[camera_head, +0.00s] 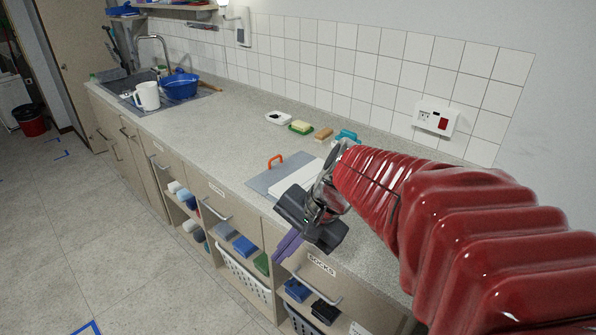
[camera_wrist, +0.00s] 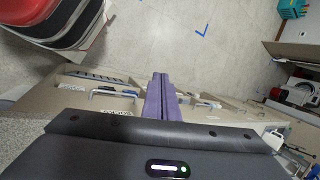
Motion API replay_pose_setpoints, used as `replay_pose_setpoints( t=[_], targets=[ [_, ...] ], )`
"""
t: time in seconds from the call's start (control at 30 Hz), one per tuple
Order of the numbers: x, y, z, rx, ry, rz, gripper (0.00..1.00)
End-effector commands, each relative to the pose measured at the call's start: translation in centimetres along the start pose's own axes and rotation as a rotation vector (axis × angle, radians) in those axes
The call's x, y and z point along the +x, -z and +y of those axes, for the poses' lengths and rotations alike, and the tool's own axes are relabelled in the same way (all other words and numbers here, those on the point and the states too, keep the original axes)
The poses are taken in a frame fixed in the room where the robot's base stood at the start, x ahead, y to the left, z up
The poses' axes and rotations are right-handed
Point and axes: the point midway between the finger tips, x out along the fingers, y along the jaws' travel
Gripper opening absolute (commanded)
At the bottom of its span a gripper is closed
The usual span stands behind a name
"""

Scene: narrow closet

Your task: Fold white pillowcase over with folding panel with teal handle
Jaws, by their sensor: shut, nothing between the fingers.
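A grey folding board (camera_head: 262,182) lies on the counter, with an orange handle (camera_head: 276,160) on its left part. A white cloth (camera_head: 302,173), likely the pillowcase, lies on the board, partly hidden behind my wrist. A teal handle (camera_head: 347,135) shows behind my arm at the right; the panel under it is mostly hidden. My gripper (camera_head: 286,246) has purple fingers pressed together, with nothing between them. It hangs past the counter's front edge, pointing down in front of the drawers, apart from the cloth and both handles. The shut fingers also show in the wrist view (camera_wrist: 160,98).
A white dish (camera_head: 279,118), a sponge on a green tray (camera_head: 301,127) and a brown brush (camera_head: 323,134) stand behind the board. Shelves and drawers with handles (camera_head: 318,288) are close below my gripper. The counter (camera_head: 215,125) left of the board is clear.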

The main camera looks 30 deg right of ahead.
Motion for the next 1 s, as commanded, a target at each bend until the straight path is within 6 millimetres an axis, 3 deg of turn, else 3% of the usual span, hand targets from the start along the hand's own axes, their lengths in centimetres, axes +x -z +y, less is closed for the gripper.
replay_pose_setpoints(
  t=[0.3, 0.57, 0.77, 1.0],
  targets=[
    [0.6, 7.4, 0.1, 0.453, 0.158, -0.110, 0.00],
    [0.3, 14.5, 1.7, 0.806, 0.319, -0.194, 0.00],
    [-0.4, 20.4, 4.3, 1.066, 0.464, -0.258, 0.00],
    [-1.6, 27.6, 9.4, 1.360, 0.664, -0.332, 0.00]
  ],
)
